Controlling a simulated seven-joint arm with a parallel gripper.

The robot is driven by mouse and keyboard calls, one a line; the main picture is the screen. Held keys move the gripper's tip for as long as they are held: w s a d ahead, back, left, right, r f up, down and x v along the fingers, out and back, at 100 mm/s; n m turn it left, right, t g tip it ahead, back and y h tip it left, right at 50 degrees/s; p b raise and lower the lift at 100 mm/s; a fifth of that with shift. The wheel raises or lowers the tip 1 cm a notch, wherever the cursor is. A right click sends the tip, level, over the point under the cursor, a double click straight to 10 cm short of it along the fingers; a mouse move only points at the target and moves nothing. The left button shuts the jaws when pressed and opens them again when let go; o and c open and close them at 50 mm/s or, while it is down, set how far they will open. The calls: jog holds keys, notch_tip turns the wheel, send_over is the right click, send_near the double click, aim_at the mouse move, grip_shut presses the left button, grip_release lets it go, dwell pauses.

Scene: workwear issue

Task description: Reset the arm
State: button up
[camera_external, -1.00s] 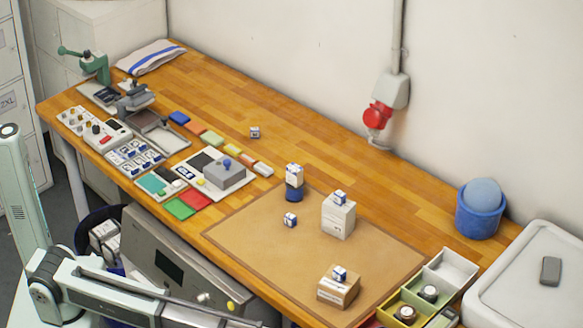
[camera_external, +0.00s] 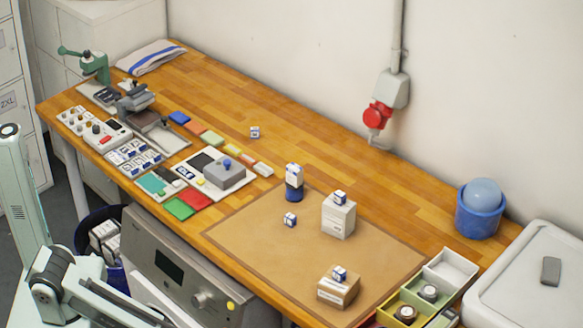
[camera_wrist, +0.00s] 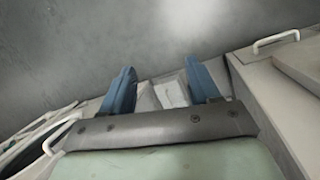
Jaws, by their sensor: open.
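My gripper (camera_wrist: 160,90) shows in the wrist view with its two blue fingers spread apart and nothing between them. Below and beyond the fingers are a grey floor and pale cabinet sides with white handles. In the external view my arm is at the lower left, in front of the wooden table (camera_external: 330,150), and the gripper itself is out of that picture or hidden.
A brown mat (camera_external: 270,245) on the table carries a white box (camera_external: 339,219), a cardboard box (camera_external: 338,291) and small blue-white cubes. A blue bucket (camera_external: 480,215) stands at the right. A grey machine (camera_external: 185,270) stands before the table. The table's back middle is mostly clear.

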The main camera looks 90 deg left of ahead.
jog(key=s+a+f+m+g+y, duration=0.1)
jog(key=s+a, duration=0.3)
jog(key=s, duration=0.5)
jog(key=s+a+f+m+g+y, duration=0.1)
jog(key=s+a, duration=0.3)
jog(key=s, duration=0.5)
jog(key=s+a+f+m+g+y, duration=0.1)
jog(key=s+a+f+m+g, duration=0.1)
jog(key=s+a, duration=0.3)
jog(key=s+m+g, duration=0.1)
jog(key=s, duration=0.3)
jog(key=shift+s+f+m+g, duration=0.25)
jog(key=shift+s+m+g, duration=0.05)
